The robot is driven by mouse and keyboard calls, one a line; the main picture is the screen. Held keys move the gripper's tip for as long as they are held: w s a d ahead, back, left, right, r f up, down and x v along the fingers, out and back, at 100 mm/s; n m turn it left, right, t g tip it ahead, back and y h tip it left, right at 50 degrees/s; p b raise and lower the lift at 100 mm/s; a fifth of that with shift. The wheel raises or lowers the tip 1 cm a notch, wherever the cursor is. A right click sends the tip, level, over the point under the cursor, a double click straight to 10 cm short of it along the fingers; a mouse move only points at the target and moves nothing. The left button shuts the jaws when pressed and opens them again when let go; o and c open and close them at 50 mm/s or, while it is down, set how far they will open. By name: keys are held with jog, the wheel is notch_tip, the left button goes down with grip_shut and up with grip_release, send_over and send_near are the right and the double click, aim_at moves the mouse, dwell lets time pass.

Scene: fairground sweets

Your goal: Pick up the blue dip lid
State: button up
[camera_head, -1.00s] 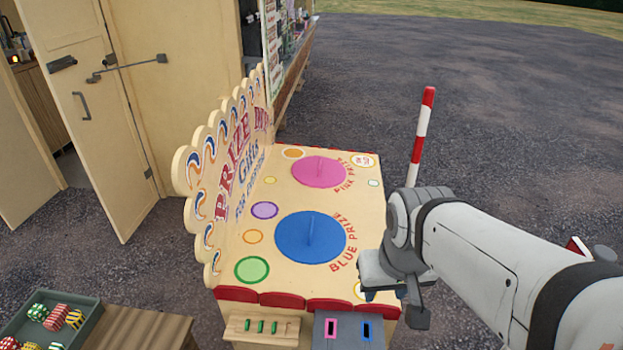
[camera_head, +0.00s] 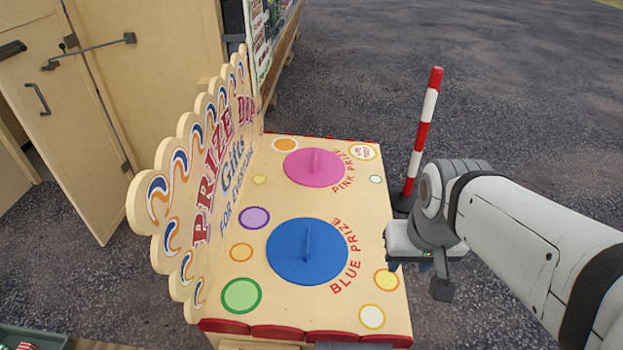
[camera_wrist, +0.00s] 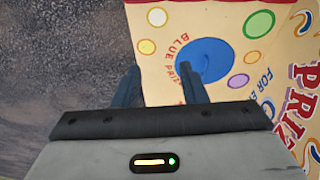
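The blue dip lid (camera_head: 306,252) is a round blue disc with an upright fin handle. It lies flat on the cream prize-dip stand (camera_head: 262,188), beside the red words "BLUE PRIZE". My gripper (camera_head: 424,262) is at the right edge of the stand, to the right of the lid and apart from it. In the wrist view the two dark fingers (camera_wrist: 158,88) are spread with nothing between them. The lid (camera_wrist: 207,58) shows there beyond the right finger, which covers part of it.
A pink lid (camera_head: 313,168) with a similar fin lies farther back on the stand. The scalloped sign board (camera_head: 200,175) rises along the stand's left side. A red-and-white striped post (camera_head: 422,130) stands behind my gripper. Open tarmac lies to the right.

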jog(key=w+a+f+y+b, duration=0.1)
jog(key=w+a+f+b, duration=0.15)
jog(key=w, duration=0.25)
jog(key=w+a+f+b, duration=0.1)
jog(key=w+f+b, duration=0.1)
jog(key=w+f, duration=0.15)
jog(key=t+y+b, duration=0.2)
jog(key=b, duration=0.6)
send_near(309, 238)
jog(key=shift+m, duration=0.5)
jog(key=b+x, duration=0.3)
jog(key=x, duration=0.7)
jog(key=shift+w+a+f, duration=0.1)
jog(key=shift+f, duration=0.2)
grip_shut()
